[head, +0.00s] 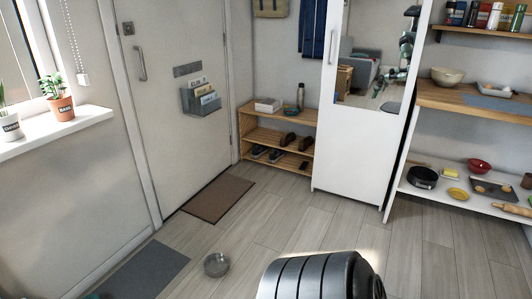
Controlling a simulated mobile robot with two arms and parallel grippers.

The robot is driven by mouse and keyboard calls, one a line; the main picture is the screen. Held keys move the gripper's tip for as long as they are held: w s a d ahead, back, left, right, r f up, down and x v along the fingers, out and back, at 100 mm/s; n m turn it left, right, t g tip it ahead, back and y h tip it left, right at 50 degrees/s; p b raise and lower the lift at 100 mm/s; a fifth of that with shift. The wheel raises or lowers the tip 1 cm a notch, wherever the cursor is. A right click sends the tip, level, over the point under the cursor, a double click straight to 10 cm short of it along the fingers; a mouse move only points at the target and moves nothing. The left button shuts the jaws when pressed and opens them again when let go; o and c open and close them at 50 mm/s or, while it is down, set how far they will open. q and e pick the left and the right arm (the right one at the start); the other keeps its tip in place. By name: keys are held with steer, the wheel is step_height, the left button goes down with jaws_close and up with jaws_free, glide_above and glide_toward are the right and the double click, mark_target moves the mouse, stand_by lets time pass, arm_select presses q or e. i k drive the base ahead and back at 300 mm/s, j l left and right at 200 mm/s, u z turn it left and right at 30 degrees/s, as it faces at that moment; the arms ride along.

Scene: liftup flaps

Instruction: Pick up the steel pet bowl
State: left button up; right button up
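A small round grey steel bowl (216,265) stands on the wood floor in the lower middle of the head view, left of a dark ribbed part of my own body. It sits just right of a grey mat and is apart from it. Neither of my grippers shows directly in this view. Nothing is seen touching the bowl.
The grey mat (146,272) lies at the lower left, and a brown doormat (218,198) before the door (165,95). A shoe rack (280,140), white mirrored wardrobe (350,150) and shelf unit (470,97) line the back and right. The middle floor is clear.

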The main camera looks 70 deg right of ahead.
mark_target(216, 265)
steer(key=z, duration=1.8)
